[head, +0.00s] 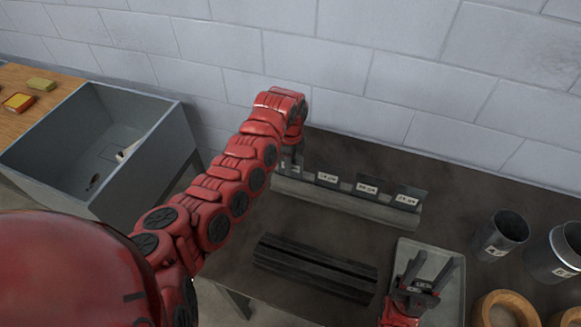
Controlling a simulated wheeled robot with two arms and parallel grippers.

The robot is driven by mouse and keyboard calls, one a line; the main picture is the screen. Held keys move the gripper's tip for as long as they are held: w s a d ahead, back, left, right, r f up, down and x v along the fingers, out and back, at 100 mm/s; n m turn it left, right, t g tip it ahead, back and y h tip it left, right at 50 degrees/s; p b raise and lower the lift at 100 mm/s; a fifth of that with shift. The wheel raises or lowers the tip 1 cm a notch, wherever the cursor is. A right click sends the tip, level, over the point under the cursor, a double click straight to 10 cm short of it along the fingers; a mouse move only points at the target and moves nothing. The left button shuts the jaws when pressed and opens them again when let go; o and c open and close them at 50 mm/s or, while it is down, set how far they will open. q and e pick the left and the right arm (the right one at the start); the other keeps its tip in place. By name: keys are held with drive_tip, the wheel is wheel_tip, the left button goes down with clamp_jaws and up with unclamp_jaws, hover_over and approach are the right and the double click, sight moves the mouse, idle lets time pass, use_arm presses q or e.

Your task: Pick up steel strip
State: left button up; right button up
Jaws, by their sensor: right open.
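Several dark steel strips with white labels stand in a long grey rack (345,203) by the wall. Strips show at the middle (328,171), further right (367,184) and at the right end (409,194). My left gripper (292,163) points down at the rack's left end, by the leftmost label. Its fingers are small and partly hidden by my arm, so I cannot tell whether they hold a strip. My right gripper (432,272) is open, with two dark fingers spread over a grey tray (450,262).
A dark grooved block (315,267) lies on the dark table (245,235) in front of the rack. Labelled metal cylinders (501,234) (555,255) and wooden rings (505,308) stand at the right. A grey sink (150,160) is at the left.

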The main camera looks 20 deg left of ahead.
use_arm(q)
drive_tip(key=shift+f, duration=0.25)
idle(0.3)
clamp_jaws()
idle(1.4)
